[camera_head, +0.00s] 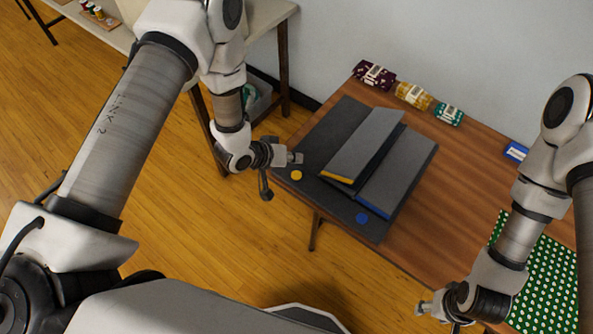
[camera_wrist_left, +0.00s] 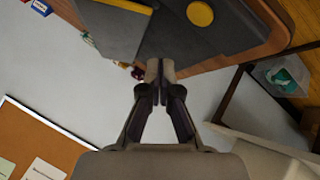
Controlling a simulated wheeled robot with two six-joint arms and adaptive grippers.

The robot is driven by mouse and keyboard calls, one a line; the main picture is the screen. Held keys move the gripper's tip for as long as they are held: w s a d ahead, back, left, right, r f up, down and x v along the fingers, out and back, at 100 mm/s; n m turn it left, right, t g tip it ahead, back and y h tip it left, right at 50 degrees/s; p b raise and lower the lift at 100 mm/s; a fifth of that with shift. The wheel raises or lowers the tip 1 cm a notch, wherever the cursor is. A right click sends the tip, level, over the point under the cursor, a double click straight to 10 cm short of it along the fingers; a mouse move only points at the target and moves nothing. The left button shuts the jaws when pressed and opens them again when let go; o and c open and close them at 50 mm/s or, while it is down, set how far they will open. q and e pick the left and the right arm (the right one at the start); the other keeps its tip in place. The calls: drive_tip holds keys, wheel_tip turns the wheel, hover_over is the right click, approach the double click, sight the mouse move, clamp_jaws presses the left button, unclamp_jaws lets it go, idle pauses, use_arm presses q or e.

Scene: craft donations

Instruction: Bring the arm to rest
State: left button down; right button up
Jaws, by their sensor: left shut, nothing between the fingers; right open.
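My left gripper (camera_head: 294,158) is shut and empty at the left edge of the table, beside the dark mat (camera_head: 327,131). In the left wrist view its fingertips (camera_wrist_left: 160,72) are together with nothing between them. My right gripper (camera_head: 422,309) is low at the right in the head view, over the table's near edge, and is open with nothing seen in it. Its fingertips are small there.
Maroon (camera_head: 373,75), yellow (camera_head: 413,96) and teal (camera_head: 449,113) packs line the table's back edge. A green dotted sheet (camera_head: 545,275) lies right. A side table (camera_head: 262,17) stands behind.

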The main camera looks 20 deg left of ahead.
use_arm(q)
drive_tip(key=shift+f, duration=0.15)
drive_tip(key=s+a+f+n+g+y+b, duration=0.1)
drive_tip(key=s+a+f+g+b, duration=0.1)
drive_tip(key=s+f, duration=0.4)
drive_tip(key=s+a+f+n+g+y+b, duration=0.1)
drive_tip(key=s+a+f+g+y, duration=0.15)
drive_tip(key=s, duration=0.65)
drive_tip(key=s+a+m+g+y, duration=0.2)
drive_tip(key=s+a+m, duration=0.1)
drive_tip(key=s, duration=0.8)
drive_tip(key=shift+s+a+g, duration=0.3)
drive_tip(key=shift+a+g, duration=0.05)
drive_tip(key=shift+a, duration=0.55)
